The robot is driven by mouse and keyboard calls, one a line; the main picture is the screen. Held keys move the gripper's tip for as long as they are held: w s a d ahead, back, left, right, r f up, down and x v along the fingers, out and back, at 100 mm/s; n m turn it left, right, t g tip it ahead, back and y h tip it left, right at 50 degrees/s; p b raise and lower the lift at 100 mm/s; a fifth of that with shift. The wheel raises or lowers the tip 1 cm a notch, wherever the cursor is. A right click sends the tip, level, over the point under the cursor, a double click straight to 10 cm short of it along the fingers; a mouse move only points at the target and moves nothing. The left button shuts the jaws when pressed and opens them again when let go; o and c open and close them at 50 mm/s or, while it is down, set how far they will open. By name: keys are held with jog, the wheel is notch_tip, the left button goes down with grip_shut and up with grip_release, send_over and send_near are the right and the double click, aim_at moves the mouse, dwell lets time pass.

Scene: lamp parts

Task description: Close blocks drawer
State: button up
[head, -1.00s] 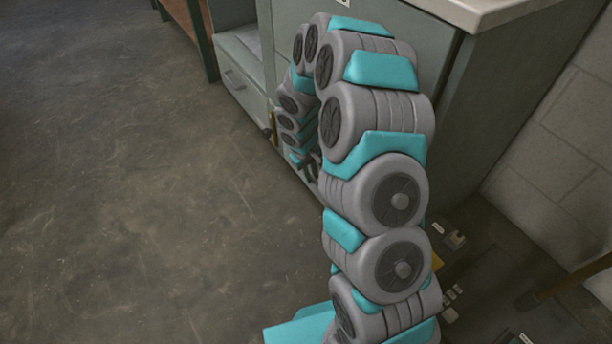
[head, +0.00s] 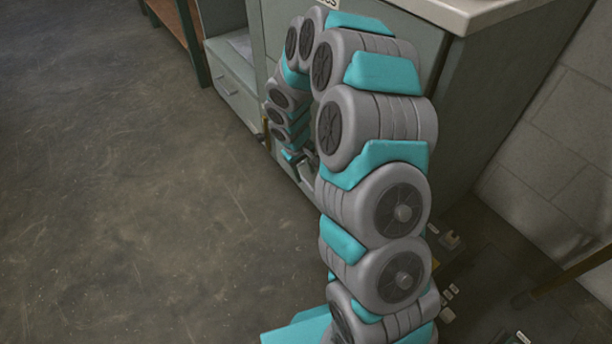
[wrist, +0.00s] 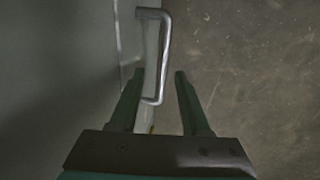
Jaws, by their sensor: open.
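In the wrist view a metal bar handle (wrist: 165,50) stands off the edge of a pale grey-green front (wrist: 60,70). My gripper (wrist: 160,74) is open, with the lower part of the handle between its two fingers, nearer the left one. I cannot tell if a finger touches it. In the head view my gripper (head: 304,166) is low beside the grey-green cabinet (head: 412,35), partly hidden by my arm. My arm hides most of the cabinet front. The label at the top is cut off, so I cannot tell which drawer is the blocks drawer or how far it stands open.
A lower unit with a handled drawer front (head: 238,100) stands at the upper left, by a wooden bench (head: 172,25). A block wall (head: 560,135) is on the right. Small items (head: 450,240) lie at the lower right. The floor (head: 120,200) on the left is clear.

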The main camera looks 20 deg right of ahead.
jog(key=r, duration=0.4)
jog(key=shift+s+a+r, duration=0.15)
jog(key=shift+a+r, duration=0.1)
jog(key=shift+a, duration=0.1)
jog(key=s+r+m+g+p, duration=0.1)
jog(key=s+r+p, duration=0.1)
jog(key=s+r, duration=1.3)
jog(key=s+a+r+m+y, duration=0.1)
jog(key=s+r, duration=0.3)
jog(key=s, duration=0.6)
jog(key=s+a+r+m+g+y+p, duration=0.1)
jog(key=s+r, duration=0.2)
jog(key=s, duration=0.8)
jog(key=shift+a+r+p, duration=0.3)
jog(key=shift+r, duration=0.1)
jog(key=shift+w, duration=0.1)
